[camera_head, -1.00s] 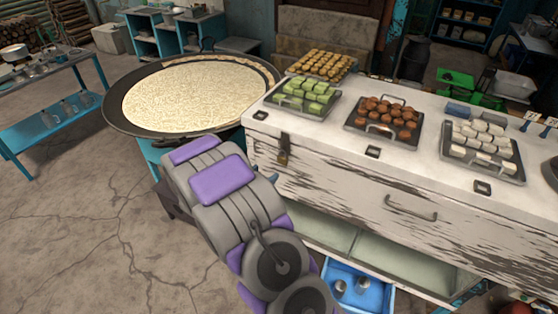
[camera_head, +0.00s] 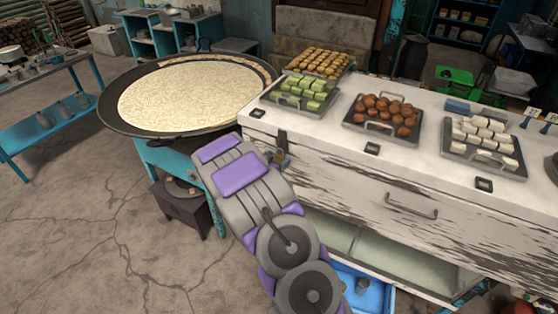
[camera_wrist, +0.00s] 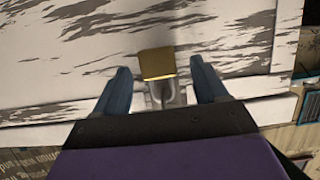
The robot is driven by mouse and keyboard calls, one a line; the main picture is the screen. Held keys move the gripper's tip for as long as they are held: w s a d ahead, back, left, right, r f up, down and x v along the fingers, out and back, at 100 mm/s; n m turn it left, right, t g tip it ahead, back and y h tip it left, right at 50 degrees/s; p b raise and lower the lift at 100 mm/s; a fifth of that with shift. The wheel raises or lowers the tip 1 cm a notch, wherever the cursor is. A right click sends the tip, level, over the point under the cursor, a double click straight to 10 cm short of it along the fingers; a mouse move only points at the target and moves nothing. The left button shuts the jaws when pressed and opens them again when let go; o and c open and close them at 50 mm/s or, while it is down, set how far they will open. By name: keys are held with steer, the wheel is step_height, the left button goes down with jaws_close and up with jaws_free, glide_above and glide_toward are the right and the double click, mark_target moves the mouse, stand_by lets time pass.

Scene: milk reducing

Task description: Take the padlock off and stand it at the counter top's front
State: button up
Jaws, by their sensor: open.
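A small brass padlock (camera_wrist: 157,63) hangs by its grey shackle on the front of the white, worn counter. In the wrist view it lies between and just past the tips of my gripper (camera_wrist: 162,80), whose two blue-grey fingers are spread and do not touch it. In the head view the padlock (camera_head: 280,157) shows partly at the counter's left front, beside the end of my arm, which hides my fingers. The white counter top (camera_head: 330,131) has a bare strip along its front edge.
Trays of green sweets (camera_head: 300,94), brown balls (camera_head: 384,118) and white cubes (camera_head: 484,140) stand on the counter top. A large round pan (camera_head: 118,119) stands left of the counter. A drawer handle (camera_head: 412,207) sticks out of the front.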

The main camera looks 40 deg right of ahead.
steer(key=shift+w+d+f, duration=0.15)
steer(key=shift+d+f, duration=0.05)
steer(key=shift+d, duration=0.5)
steer(key=shift+a, duration=0.2)
steer(key=shift+c, duration=0.3)
steer(key=shift+a, duration=0.1)
steer(key=c, duration=1.1)
steer(key=shift+r, duration=0.1)
steer(key=shift+c, duration=0.2)
